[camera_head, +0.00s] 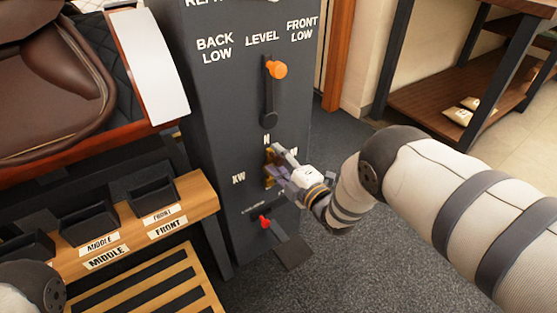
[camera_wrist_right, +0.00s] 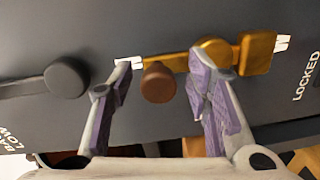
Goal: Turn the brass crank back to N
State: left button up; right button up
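The brass crank (camera_head: 269,172) is on the front of the dark grey column, below the letter N (camera_head: 267,138). In the right wrist view, its brass arm (camera_wrist_right: 257,53) runs toward a white mark (camera_wrist_right: 128,63) on the left, with a brown knob (camera_wrist_right: 158,82) at that end. My right gripper (camera_head: 279,163) is at the crank and partly hides it. In the right wrist view its fingers (camera_wrist_right: 160,88) are open, one on each side of the knob, with visible gaps. One finger overlaps the brass hub in view. My left gripper is out of view.
Above the crank is a black lever with an orange knob (camera_head: 277,69); below is a red-tipped lever (camera_head: 265,221). A wooden rack with labelled black bins (camera_head: 152,194) and a brown saddle (camera_head: 50,70) stand left. Shelves (camera_head: 440,100) stand back right. Carpet is clear right of the column.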

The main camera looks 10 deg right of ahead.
jog(key=v, duration=1.2)
